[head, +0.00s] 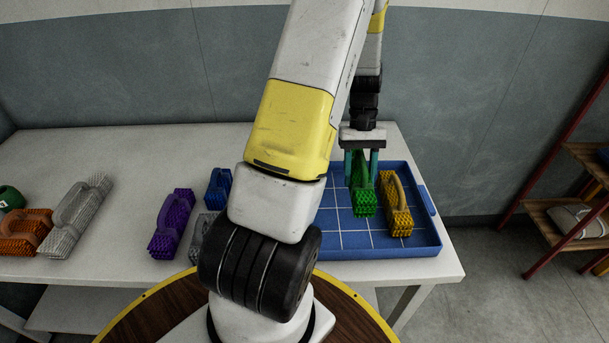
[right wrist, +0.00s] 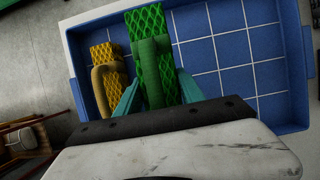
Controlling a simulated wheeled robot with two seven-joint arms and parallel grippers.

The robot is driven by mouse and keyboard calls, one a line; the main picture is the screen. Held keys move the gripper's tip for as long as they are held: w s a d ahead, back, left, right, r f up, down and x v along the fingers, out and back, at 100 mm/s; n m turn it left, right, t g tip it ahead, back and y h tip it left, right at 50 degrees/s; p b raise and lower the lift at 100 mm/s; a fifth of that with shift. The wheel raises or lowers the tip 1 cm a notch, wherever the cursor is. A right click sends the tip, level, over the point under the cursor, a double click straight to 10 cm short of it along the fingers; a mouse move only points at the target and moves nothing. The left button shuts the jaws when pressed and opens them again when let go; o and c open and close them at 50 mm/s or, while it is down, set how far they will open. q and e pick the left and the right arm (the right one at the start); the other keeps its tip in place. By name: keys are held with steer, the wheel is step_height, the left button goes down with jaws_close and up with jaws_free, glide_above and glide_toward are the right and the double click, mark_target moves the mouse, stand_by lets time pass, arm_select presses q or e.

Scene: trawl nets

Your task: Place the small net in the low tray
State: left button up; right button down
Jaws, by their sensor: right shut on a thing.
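The low tray is blue with a white grid on its floor (head: 330,238) and stands at the right end of the table. My right gripper (head: 361,170) is shut on a green net bundle (head: 363,199) with a raised handle. The green net is over or in the tray, left of a yellow net bundle (head: 397,210); I cannot tell whether it touches the floor. In the right wrist view the green net (right wrist: 151,75) is between the fingers, beside the yellow net (right wrist: 109,80), inside the tray rim (right wrist: 297,60). My left gripper is not in view.
On the white table (head: 120,150) are a purple net (head: 171,225), a small blue net (head: 218,186), a grey net (head: 77,218) and an orange net (head: 24,233). My right arm hides part of the tray. A wooden shelf (head: 575,210) stands at the far right.

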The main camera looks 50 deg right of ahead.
mark_target(357, 161)
step_height(357, 161, down, 8)
steer(key=shift+f, duration=0.15)
stand_by(0.3)
steer(key=c, duration=0.7)
jaws_free()
steer(key=shift+f, duration=0.1)
steer(key=v, duration=1.2)
